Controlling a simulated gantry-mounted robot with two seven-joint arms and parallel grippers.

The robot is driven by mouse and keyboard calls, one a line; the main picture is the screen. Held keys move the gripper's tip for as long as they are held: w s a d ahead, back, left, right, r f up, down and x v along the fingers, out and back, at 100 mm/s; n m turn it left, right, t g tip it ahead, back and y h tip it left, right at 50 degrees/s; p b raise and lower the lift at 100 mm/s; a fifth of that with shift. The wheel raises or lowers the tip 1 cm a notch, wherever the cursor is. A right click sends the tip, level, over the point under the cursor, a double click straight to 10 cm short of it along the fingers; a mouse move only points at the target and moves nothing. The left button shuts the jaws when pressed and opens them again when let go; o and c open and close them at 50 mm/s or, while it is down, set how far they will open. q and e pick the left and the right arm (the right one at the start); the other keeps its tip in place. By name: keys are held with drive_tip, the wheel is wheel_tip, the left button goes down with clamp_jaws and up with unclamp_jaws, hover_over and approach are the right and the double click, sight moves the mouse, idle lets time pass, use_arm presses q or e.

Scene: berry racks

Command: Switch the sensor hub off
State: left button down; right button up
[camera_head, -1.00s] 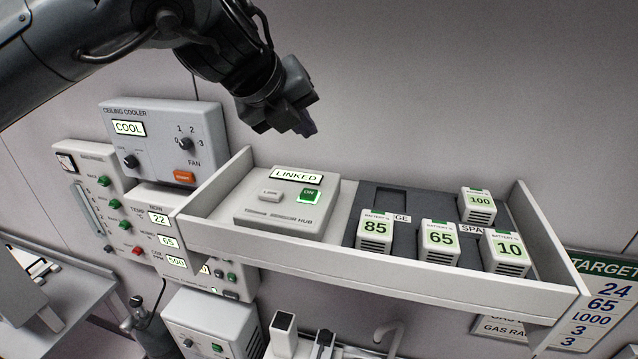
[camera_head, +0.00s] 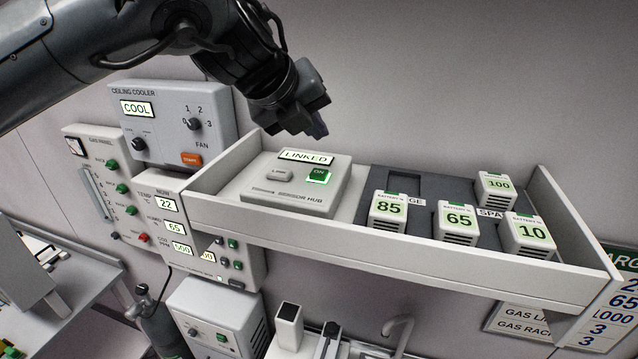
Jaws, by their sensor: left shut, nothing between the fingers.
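The sensor hub (camera_head: 290,193) is a low light-grey box at the left end of the wall shelf. Its display (camera_head: 306,157) reads LINKED. Its green ON button (camera_head: 319,176) is lit, and a grey LINK button (camera_head: 278,174) sits to its left. My left gripper (camera_head: 318,130) is shut and empty, pointing down above the back of the hub, apart from it. My right gripper is not in view.
Battery blocks marked 85 (camera_head: 388,210), 65 (camera_head: 457,222), 10 (camera_head: 528,236) and 100 (camera_head: 494,187) stand on a dark tray to the right. The shelf's raised front wall (camera_head: 390,248) runs before the hub. The ceiling cooler panel (camera_head: 166,98) is close on the left.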

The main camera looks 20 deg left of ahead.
sight(315, 174)
use_arm(q)
wheel_tip(315, 174, down, 4)
drive_tip(key=shift+b, duration=1.25)
drive_tip(key=shift+f, duration=0.2)
idle(0.8)
drive_tip(key=shift+f, duration=0.15)
drive_tip(key=shift+f+b, duration=0.25)
drive_tip(key=shift+b, duration=0.15)
